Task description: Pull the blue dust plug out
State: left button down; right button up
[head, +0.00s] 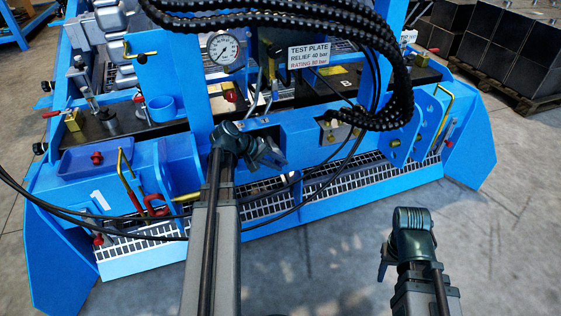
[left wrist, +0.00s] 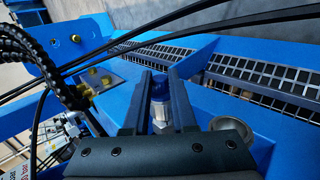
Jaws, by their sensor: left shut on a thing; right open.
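The blue dust plug (left wrist: 159,84) shows in the left wrist view between my two dark fingers, with a silver metal fitting (left wrist: 162,120) right beside it. I cannot tell whether the plug is still seated in the fitting. My left gripper (left wrist: 160,76) is shut on the plug. In the head view my left gripper (head: 272,157) is at the blue beam of the frame, and the plug is hard to make out there. My right gripper (head: 384,264) is open and empty over the grey floor, apart from the frame.
Thick black hoses (head: 400,85) loop down at the right, and thin black cables (head: 320,185) cross near my left gripper. A pressure gauge (head: 223,48) and test plate label (head: 308,54) stand behind. White grating (head: 345,180) lies below. The floor at front right is clear.

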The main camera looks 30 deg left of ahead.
pick_arm(q)
jog(key=s+d, duration=0.2)
jog(key=shift+s+d, duration=0.2)
jog(key=shift+d, duration=0.2)
dwell(0.5)
